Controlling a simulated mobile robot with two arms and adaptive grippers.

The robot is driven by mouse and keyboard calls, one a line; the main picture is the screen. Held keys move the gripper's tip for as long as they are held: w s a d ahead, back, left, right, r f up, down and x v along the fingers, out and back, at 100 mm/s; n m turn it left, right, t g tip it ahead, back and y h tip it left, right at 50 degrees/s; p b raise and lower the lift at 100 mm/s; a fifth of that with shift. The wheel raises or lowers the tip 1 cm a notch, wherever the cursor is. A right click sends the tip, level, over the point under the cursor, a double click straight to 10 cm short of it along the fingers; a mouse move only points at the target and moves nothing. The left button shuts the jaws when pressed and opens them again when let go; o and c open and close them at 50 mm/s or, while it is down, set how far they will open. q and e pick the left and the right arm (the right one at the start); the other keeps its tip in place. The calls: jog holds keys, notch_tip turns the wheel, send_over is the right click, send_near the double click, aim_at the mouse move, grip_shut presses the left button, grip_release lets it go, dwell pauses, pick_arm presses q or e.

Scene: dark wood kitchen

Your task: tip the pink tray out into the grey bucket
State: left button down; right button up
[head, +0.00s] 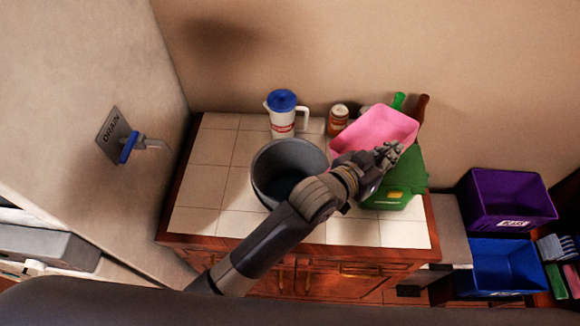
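The pink tray (372,127) is at the back right of the tiled counter, above or against a green box, with its open side facing up towards me. I see no contents in the part that shows. The grey bucket (262,172) stands upright on the counter to the left of the tray, and its inside is dark. My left gripper (389,153) is at the tray's near right edge, overlapping its rim in the picture. Whether its fingers are closed on the rim is too small to tell. My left forearm covers the bucket's near right side. My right gripper is out of view.
The green box (405,185) sits right beneath the gripper. A white jug with a blue lid (283,105), a brown jar (338,118) and bottles (420,105) stand along the back. Purple (505,195) and blue (505,265) bins are at the right. The counter's left tiles are clear.

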pick_arm(q)
jog(key=w, duration=0.1)
jog(key=w+d+f, duration=0.1)
jog(key=w, duration=0.1)
jog(key=shift+w+d+f+b, duration=0.1)
jog(key=shift+d+f+b, duration=0.1)
jog(key=shift+d+b, duration=0.15)
jog(key=shift+d+m+y, duration=0.1)
jog(key=shift+m+y, duration=0.2)
jog(key=s+f+m+y+p, duration=0.1)
jog(key=s, duration=0.7)
jog(key=shift+s+d, duration=0.15)
jog(key=shift+s, duration=0.2)
jog(key=shift+w+f, duration=0.1)
